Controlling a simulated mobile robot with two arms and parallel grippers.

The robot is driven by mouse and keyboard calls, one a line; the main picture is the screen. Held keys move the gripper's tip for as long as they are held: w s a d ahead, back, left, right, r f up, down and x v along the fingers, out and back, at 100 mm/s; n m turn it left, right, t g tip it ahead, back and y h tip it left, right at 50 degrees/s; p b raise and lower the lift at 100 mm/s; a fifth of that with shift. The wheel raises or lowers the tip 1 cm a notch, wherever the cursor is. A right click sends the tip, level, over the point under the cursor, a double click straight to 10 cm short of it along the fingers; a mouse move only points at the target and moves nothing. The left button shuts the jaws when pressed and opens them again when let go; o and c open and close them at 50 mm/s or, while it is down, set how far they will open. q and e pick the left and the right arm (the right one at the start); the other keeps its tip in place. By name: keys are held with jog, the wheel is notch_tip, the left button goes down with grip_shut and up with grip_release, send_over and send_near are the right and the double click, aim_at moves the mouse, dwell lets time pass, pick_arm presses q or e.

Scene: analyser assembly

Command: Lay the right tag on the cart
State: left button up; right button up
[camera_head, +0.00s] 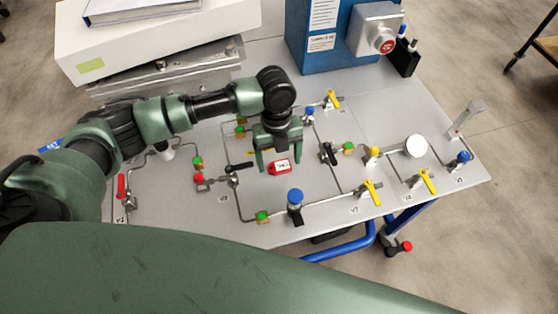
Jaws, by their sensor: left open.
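A red tag with a white label (280,167) is at the middle of the grey panel (385,108), among pipes and valves. My left gripper (280,161) is open, pointing down, with its fingers on either side of the tag. I cannot tell whether the tag lies on the panel or hangs from a fitting, nor whether a finger touches it. A piece of furniture with a wooden top (549,45), perhaps the cart, shows only partly at the far right edge. My right gripper is not in view.
Valves with yellow, red, blue and green parts stand up from the panel, including a tall blue-capped one (295,197). A blue box (335,55) and a white box (160,40) stand at the back. Open floor (490,75) lies to the right.

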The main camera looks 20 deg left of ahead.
aim_at(278, 161)
pick_arm(q)
notch_tip(278, 161, up, 11)
jog(key=w+b, duration=0.1)
jog(key=shift+a, duration=0.35)
jog(key=shift+f, duration=0.15)
dwell(1.2)
